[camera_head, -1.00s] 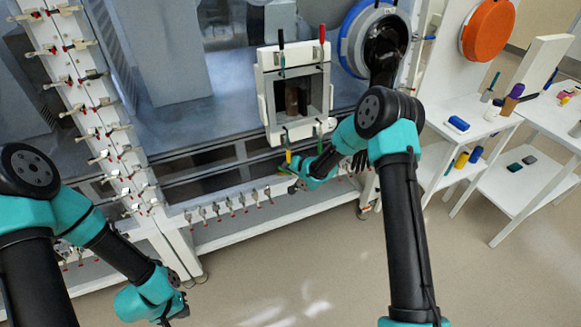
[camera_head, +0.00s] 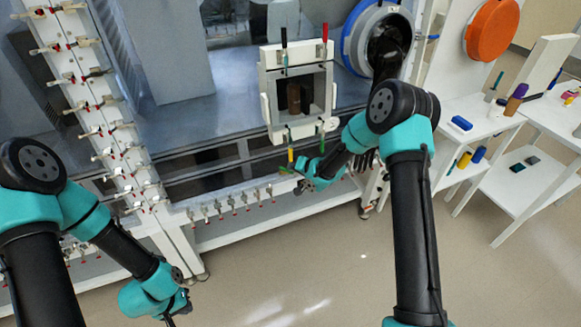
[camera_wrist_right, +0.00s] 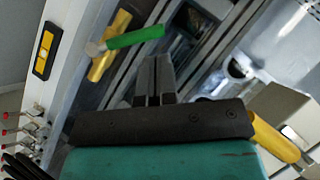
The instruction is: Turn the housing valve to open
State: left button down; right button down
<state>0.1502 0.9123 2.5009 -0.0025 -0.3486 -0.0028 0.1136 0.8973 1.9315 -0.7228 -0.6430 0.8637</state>
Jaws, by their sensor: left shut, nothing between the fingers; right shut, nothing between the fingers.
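A valve with a green lever (camera_wrist_right: 135,37) on a yellow body (camera_wrist_right: 108,48) shows in the right wrist view, just beyond my right fingertips. In the head view a small green piece, likely this lever (camera_head: 286,170), sits below the white-framed housing (camera_head: 264,92), beside my right gripper (camera_head: 303,182). In the wrist view my right gripper (camera_wrist_right: 154,76) is shut and empty, its tips close to the green lever; I cannot tell if they touch it. My left gripper (camera_head: 178,312) is shut and empty at the lower left, far from the valve.
The housing carries black, red, yellow and green handles. A yellow handle (camera_wrist_right: 275,138) lies right of my gripper in the wrist view. A row of small toggles (camera_head: 232,202) lines the bench front. A blue-rimmed port (camera_head: 352,40) and shelves (camera_head: 478,128) stand right. Foreground floor is clear.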

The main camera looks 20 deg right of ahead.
jog(key=v, duration=0.6)
jog(key=shift+s+r, duration=0.2)
jog(key=shift+d, duration=0.1)
jog(key=shift+w+d+f+n+h, duration=0.1)
jog(key=shift+d+f+n+h, duration=0.05)
jog(key=shift+d+n+h, duration=0.2)
jog(key=x, duration=1)
